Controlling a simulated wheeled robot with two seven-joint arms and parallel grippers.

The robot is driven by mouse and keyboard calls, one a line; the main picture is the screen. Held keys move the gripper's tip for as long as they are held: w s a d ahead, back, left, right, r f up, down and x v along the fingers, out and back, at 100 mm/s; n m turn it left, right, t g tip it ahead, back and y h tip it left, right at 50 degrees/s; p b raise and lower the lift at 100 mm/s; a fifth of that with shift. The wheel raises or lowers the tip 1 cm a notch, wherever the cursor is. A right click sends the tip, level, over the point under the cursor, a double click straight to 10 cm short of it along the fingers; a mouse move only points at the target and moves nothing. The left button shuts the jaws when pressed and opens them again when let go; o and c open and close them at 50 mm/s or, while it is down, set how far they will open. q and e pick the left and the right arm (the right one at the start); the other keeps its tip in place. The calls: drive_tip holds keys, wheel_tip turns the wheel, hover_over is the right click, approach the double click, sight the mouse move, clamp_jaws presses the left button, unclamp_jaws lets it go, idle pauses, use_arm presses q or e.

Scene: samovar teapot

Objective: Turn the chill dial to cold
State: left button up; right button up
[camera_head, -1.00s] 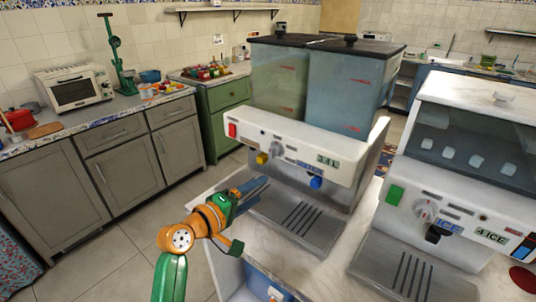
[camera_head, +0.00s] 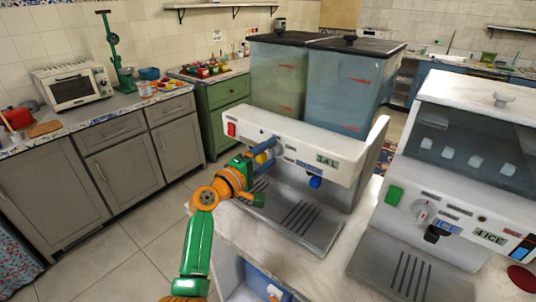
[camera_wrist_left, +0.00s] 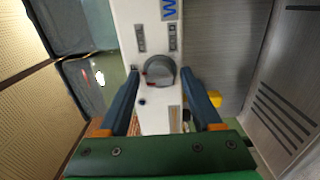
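The white drink dispenser (camera_head: 335,146) has two clear tanks and a blue tap (camera_head: 315,182). In the left wrist view, its round grey dial (camera_wrist_left: 159,70) is on the white front panel. My left gripper (camera_head: 268,148) is at the panel, and its fingers cover much of the dial in the head view. In the left wrist view, the gripper (camera_wrist_left: 160,76) is open, with one blue finger on each side of the dial and gaps visible. The dial's cold mark cannot be made out. My right gripper is not in view.
A white ice machine (camera_head: 465,150) with its own dial (camera_head: 424,211) stands to the right. A yellow tap (camera_wrist_left: 214,98) is close beside the right finger in the wrist view. Grey cabinets (camera_head: 125,168) and open floor lie to the left.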

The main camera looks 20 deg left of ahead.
use_arm(q)
clamp_jaws()
